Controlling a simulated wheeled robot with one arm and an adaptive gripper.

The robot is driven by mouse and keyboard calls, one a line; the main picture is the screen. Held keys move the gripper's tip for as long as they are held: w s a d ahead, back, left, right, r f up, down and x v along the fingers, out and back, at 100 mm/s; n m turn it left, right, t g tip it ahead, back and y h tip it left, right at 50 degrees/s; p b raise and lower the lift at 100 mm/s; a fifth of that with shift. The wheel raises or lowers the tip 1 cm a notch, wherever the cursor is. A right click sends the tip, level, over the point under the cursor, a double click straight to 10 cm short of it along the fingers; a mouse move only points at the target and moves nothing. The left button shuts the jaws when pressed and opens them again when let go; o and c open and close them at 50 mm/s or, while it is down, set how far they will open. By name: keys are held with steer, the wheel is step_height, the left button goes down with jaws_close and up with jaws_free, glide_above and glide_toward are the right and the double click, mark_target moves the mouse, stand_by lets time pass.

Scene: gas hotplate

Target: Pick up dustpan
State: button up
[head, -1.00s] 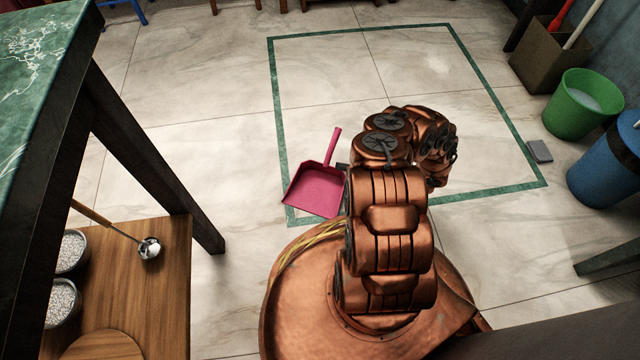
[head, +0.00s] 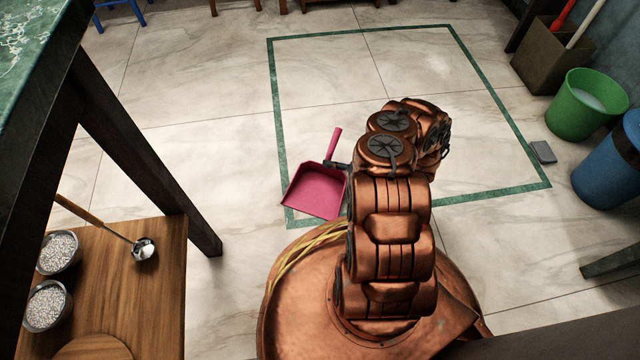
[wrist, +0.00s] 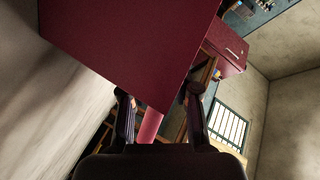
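In the wrist view the dustpan (wrist: 125,45) fills the upper middle. Its handle (wrist: 150,126) runs between the two dark fingers of my gripper (wrist: 158,100), nearer the left one. The fingers are apart, with a gap visible on the right of the handle.
A wooden shelf (head: 150,300) with a ladle (head: 142,248) and two bowls (head: 47,305) stands at left, beside a dark table leg (head: 140,160). A green bucket (head: 585,105), a blue bin (head: 608,170) and a grey block (head: 542,152) are at right. The outlined floor is mostly clear.

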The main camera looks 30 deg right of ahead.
jaws_close()
step_height(320, 180, up, 10)
steer(key=p, duration=0.4)
stand_by(0.4)
